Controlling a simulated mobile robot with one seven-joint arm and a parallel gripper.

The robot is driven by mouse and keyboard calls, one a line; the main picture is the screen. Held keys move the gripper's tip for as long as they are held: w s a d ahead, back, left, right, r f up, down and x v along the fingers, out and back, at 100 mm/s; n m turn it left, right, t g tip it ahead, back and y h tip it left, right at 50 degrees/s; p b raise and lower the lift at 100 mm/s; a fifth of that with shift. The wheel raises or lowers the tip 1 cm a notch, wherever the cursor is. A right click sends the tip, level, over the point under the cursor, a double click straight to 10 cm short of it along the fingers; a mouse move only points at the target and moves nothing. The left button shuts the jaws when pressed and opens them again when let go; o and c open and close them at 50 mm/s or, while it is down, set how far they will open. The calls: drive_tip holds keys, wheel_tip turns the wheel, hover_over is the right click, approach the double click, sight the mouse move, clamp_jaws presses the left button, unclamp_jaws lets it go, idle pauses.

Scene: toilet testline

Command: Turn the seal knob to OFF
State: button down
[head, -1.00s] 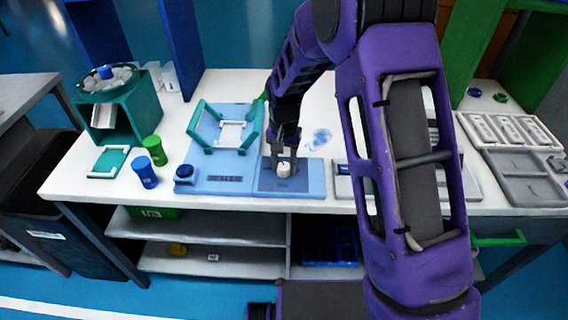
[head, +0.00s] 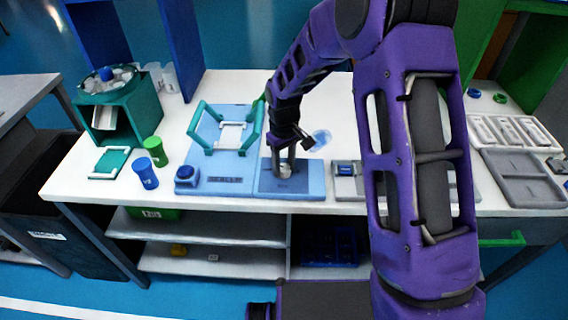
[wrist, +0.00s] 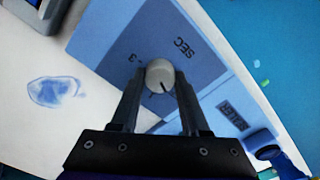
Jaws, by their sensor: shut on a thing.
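The seal knob (wrist: 159,74) is a round light-grey knob with a dark pointer line, on a blue panel marked "SEC" and "3" in the wrist view. In the wrist view the pointer line runs toward the lower right of the knob. My gripper (wrist: 160,96) has its two dark fingers on either side of the knob, shut on it. In the head view the knob (head: 285,171) is partly hidden by my gripper (head: 285,166), which points down at the dark blue plate (head: 299,186). I cannot read an OFF mark.
A light-blue frame device (head: 230,135) with raised arms stands left of the knob, with a dark blue button (head: 186,174) at its front. Blue (head: 145,172) and green (head: 155,151) cups stand further left. Grey trays (head: 520,178) lie at the right.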

sight(284, 166)
drive_tip(key=shift+n, duration=0.6)
drive_tip(key=shift+c, duration=2)
unclamp_jaws()
drive_tip(key=shift+r, duration=0.1)
wheel_tip(284, 166, up, 17)
drive_tip(key=p, duration=0.1)
drive_tip(key=shift+r+p, duration=0.15)
drive_tip(key=shift+p, duration=0.2)
drive_tip(key=shift+w, duration=0.1)
